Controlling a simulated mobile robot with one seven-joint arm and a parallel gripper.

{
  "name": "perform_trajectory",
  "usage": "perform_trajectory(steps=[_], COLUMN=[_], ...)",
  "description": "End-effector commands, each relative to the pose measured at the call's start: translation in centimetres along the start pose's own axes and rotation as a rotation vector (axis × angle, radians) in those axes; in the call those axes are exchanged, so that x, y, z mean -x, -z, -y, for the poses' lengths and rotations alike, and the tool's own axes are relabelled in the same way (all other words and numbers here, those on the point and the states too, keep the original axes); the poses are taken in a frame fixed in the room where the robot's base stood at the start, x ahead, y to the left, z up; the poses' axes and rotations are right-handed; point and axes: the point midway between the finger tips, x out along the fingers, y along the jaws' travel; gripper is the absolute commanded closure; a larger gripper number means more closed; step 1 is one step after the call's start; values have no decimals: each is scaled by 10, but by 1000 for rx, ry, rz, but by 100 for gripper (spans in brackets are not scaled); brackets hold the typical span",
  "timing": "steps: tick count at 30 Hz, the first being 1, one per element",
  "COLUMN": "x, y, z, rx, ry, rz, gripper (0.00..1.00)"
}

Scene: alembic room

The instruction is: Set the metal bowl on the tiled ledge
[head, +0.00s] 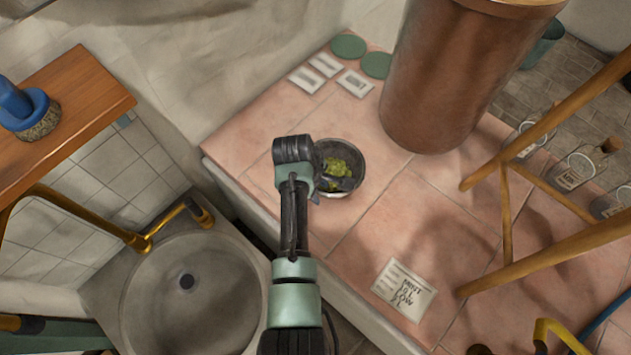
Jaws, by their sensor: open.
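The metal bowl (358,155), dark grey and round with yellow-green bits inside, sits on the pink tiled ledge (411,209) near its left edge. My gripper (338,184) is open, its fingers over the near left part of the bowl. My arm hides the bowl's left side. I cannot tell whether a finger touches the rim or the contents.
A tall copper vessel (450,70) stands right behind the bowl. Green discs (349,46) and white cards (307,79) lie at the back. A printed card (404,290) lies in front. A wooden frame (506,200) stands right. A round basin (205,300) is left.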

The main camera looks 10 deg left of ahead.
Motion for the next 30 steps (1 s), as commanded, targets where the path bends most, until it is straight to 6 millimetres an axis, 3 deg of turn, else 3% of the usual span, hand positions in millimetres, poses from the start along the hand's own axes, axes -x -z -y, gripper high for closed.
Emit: perform_trajectory(steps=[15, 21, 30], x=[100, 116, 120], y=[1, 0, 2], z=[0, 0, -4], rx=[1, 1, -9], ry=[-2, 0, -13], rz=[-2, -1, -9], gripper=[59, 59, 59])
